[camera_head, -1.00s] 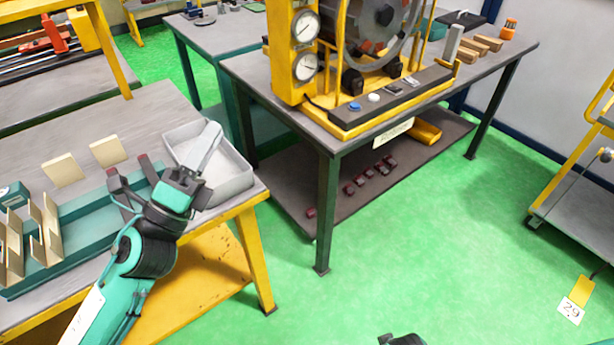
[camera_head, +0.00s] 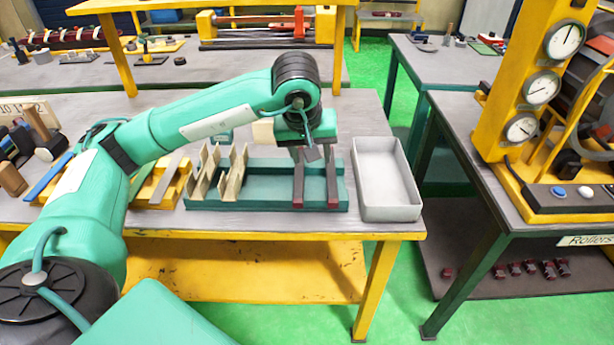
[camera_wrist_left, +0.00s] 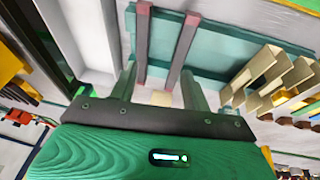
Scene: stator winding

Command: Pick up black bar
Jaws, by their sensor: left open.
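Two dark bars with red ends lie side by side across the teal fixture (camera_head: 265,200) on the workbench: the left black bar (camera_head: 299,182) and the right black bar (camera_head: 331,180). They also show in the left wrist view, one bar (camera_wrist_left: 142,45) and the other bar (camera_wrist_left: 183,50). My left gripper (camera_head: 311,150) is above the far part of the bars, pointing down. In the left wrist view its fingers (camera_wrist_left: 158,75) are apart with nothing held between them. Contact with the bars cannot be told. My right gripper is not in view.
A grey tray (camera_head: 387,216) stands right of the fixture. Cream slotted holders (camera_head: 230,170) stand on the fixture's left part. Tools and yellow blocks lie further left. A second table with a yellow gauge machine (camera_head: 500,100) stands at the right.

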